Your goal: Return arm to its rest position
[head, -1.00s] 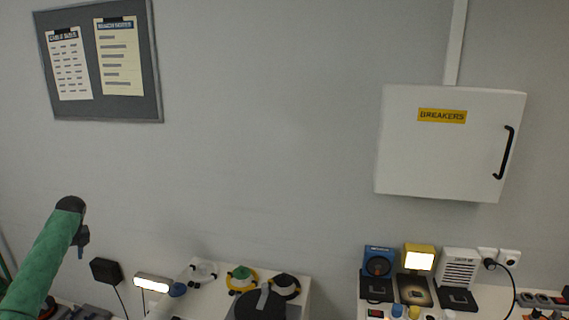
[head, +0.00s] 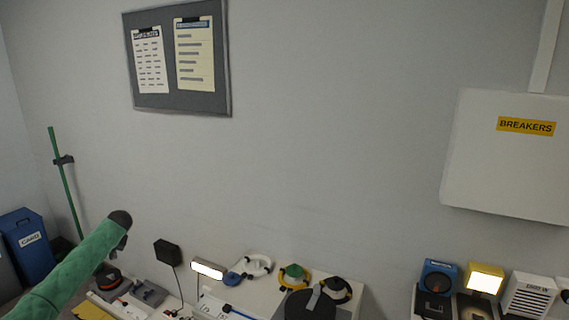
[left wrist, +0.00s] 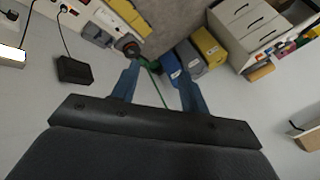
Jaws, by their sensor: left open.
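My left arm in its green sleeve (head: 80,265) comes in from the lower left in the head view and ends in a dark joint in front of the wall. In the left wrist view my left gripper (left wrist: 157,70) is open: its two blue fingers stand apart with nothing between them. Floor, wall and bins show beyond the fingertips. In the head view the gripper is mostly hidden behind the arm's end. My right gripper is not in view.
A blue bin (head: 27,243) and a green pole (head: 66,185) stand at left. The breaker cabinet (head: 500,160) hangs at right.

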